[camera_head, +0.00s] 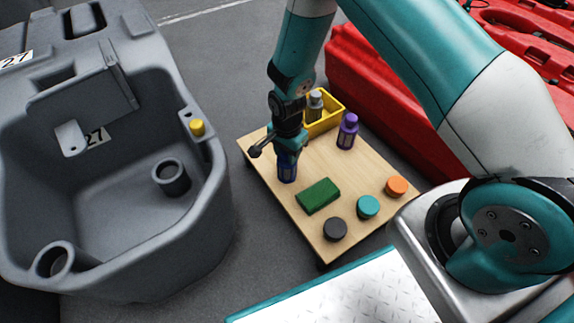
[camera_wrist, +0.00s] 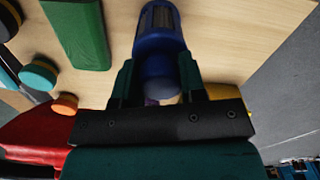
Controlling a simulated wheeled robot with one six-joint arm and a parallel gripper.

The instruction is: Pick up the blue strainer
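The blue strainer (camera_head: 287,167) stands upright on the wooden board (camera_head: 337,173), near its left edge. Its upper part is hidden behind my gripper (camera_head: 290,143) in the head view. In the wrist view, the blue strainer (camera_wrist: 160,42) is between the two fingers of my gripper (camera_wrist: 158,75). The fingers lie close against both sides of its rounded top, and I see no clear gap. The strainer's base appears to be at the board.
A purple strainer (camera_head: 347,132) and a yellow bin (camera_head: 327,119) holding a grey strainer (camera_head: 315,104) stand behind. A green block (camera_head: 318,196) and black, teal and orange caps (camera_head: 396,186) lie in front. A grey tank (camera_head: 120,230) is left; red tanks (camera_head: 375,95) are right.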

